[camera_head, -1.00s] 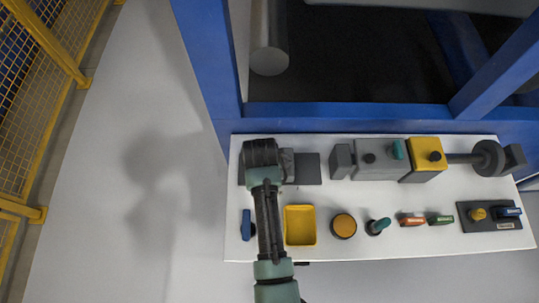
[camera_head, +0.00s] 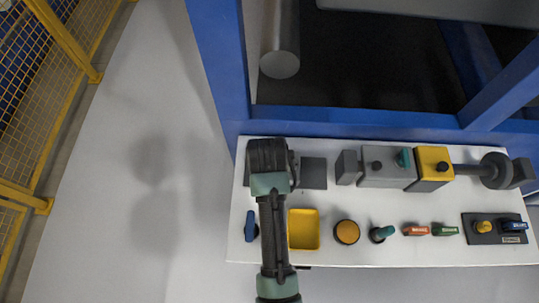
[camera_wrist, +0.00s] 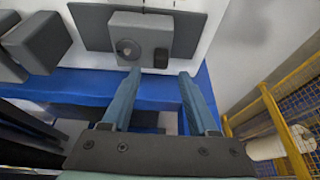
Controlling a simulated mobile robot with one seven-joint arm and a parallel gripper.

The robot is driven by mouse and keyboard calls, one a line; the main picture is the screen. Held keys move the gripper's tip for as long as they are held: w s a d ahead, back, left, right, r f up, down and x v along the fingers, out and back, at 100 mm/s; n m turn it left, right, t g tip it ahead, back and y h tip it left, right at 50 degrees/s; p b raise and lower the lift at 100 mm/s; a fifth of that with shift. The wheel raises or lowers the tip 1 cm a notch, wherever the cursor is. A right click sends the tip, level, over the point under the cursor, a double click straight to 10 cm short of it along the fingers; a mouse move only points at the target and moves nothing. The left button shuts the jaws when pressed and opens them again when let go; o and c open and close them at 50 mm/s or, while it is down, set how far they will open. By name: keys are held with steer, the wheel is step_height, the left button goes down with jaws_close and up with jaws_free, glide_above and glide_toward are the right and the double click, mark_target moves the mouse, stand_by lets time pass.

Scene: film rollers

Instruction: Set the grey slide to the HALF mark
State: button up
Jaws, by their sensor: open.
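A grey block (camera_wrist: 142,38) sits on a dark plate (camera_wrist: 92,27) in the wrist view. It has a round knob (camera_wrist: 128,49) and a small black button on its near face. It may be the grey slide, but I cannot be sure. No HALF mark is legible. My gripper (camera_wrist: 158,76) is open and empty, its two blue fingers apart, with their tips just short of the block in the picture. In the head view my gripper hand (camera_head: 268,155) is over the left end of the dark plate (camera_head: 313,172) and hides most of the block and the fingertips.
On the white bench (camera_head: 370,254), a grey block (camera_head: 385,178) with a teal handle and a yellow block (camera_head: 430,162) stand right of the plate. A yellow tray (camera_head: 303,229), an orange button (camera_head: 346,232) and several small handles line the front. A blue frame (camera_head: 350,118) borders the back.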

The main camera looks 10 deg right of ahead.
steer(key=v, duration=0.7)
stand_by(0.4)
steer(key=w+a+r+t, duration=0.1)
steer(key=w+r+t, duration=0.3)
steer(key=r, duration=0.6)
steer(key=w+a+r+n+t, duration=0.1)
steer(key=w+r+t, duration=0.25)
steer(key=r, duration=0.65)
steer(key=w+a+r+t, duration=0.1)
steer(key=w+r+t, duration=0.35)
steer(key=r, duration=0.55)
steer(key=s+a+r+t, duration=0.1)
steer(key=s+r+t, duration=0.2)
steer(key=r, duration=0.7)
steer(key=s+a+r+n+t, duration=0.1)
steer(key=s+r+t, duration=0.3)
steer(key=r, duration=0.6)
steer(key=s+a+r+n+t+y, duration=0.1)
steer(key=s+r+t, duration=0.3)
steer(key=r, duration=0.6)
steer(key=s+a, duration=0.1)
steer(key=s, duration=0.1)
steer(key=shift+s+r, duration=0.3)
steer(key=shift+r, duration=0.05)
